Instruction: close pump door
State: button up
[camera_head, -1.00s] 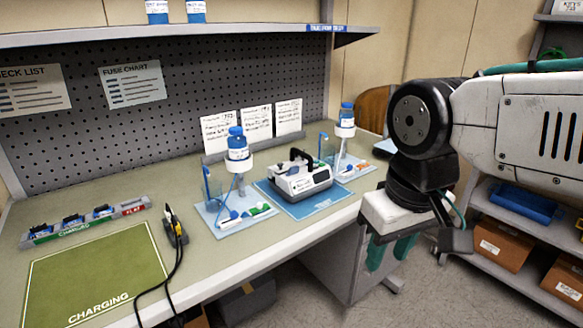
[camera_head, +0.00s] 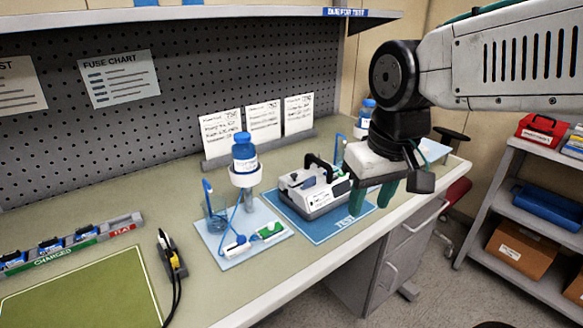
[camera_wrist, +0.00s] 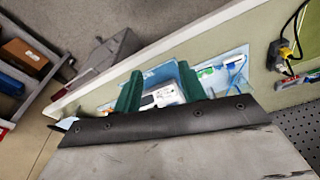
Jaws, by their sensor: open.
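The white and grey pump (camera_head: 314,193) with a dark handle sits on the blue TEST mat (camera_head: 328,228) on the bench. From this angle I cannot tell how far its door stands open. In the wrist view the pump (camera_wrist: 160,97) shows partly between the fingers, the rest hidden behind my gripper. My gripper (camera_head: 374,199) has green fingers pointing down. It is open and empty, in front of and to the right of the pump in the head view, apart from it. Its fingers also show in the wrist view (camera_wrist: 160,88).
Left of the pump, a pale blue tray (camera_head: 215,248) carries a stand with a blue-capped bottle (camera_head: 243,153). Another bottle (camera_head: 366,113) stands behind my arm. Shelves stand right.

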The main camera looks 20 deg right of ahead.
jog(key=w+a+f+t, duration=0.1)
jog(key=w, duration=1.5)
jog(key=t, duration=0.1)
send_near(294, 174)
jog(key=shift+n, duration=0.5)
jog(key=x, duration=0.8)
jog(key=shift+w+f+t, duration=0.15)
jog(key=shift+f+t, duration=0.15)
grip_shut()
